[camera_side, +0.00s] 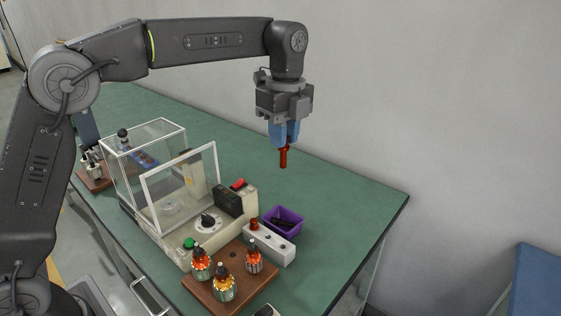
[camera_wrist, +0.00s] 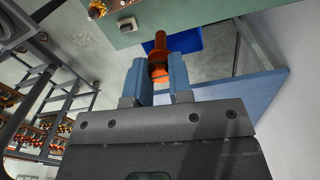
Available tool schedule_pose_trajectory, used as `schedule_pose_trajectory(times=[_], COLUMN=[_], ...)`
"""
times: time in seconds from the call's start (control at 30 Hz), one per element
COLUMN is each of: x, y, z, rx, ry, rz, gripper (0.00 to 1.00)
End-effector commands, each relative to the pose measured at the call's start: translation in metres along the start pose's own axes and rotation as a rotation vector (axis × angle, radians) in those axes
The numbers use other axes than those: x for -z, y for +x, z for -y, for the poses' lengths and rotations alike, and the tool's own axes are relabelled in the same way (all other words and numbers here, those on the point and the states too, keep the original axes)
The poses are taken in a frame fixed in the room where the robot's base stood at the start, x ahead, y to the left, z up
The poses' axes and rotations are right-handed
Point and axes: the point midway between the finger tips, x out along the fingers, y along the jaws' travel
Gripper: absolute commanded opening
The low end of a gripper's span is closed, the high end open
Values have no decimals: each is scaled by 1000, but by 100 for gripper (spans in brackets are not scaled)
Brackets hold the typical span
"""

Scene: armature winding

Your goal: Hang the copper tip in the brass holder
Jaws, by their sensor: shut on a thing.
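My gripper (camera_side: 285,143) is shut on the copper tip (camera_side: 283,158), a slim reddish-orange rod hanging upright below the blue fingers, well above the green table. In the wrist view the copper tip (camera_wrist: 160,48) sticks out beyond the two blue fingers of my gripper (camera_wrist: 160,75), its near end glowing orange between them. A similar reddish piece (camera_side: 254,223) stands on the left end of a white block (camera_side: 273,246), below and left of my gripper. I cannot clearly make out a brass holder in either view.
A purple bin (camera_side: 284,221) with dark pieces stands behind the white block. A wooden board (camera_side: 240,292) carries several wound armatures. Left is a winding machine with a clear guard (camera_side: 183,190). The table (camera_side: 345,203) is clear at right.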

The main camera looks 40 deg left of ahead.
Motion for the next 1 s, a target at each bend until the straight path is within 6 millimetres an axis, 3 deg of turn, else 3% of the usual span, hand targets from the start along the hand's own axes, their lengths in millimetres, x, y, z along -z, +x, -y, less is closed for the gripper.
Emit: schedule_pose_trajectory(times=[0.17,0.47,0.67,0.8,1.0], x=[0,-71,-146,-206,-269], y=[-30,-29,-28,-27,-25], z=[-1,-6,-23,-46,-83], rx=[4,4,6,10,12], ry=[0,-84,-176,-253,-337], rz=[0,-4,-7,-9,-11], gripper=[0,0,0,0,0])
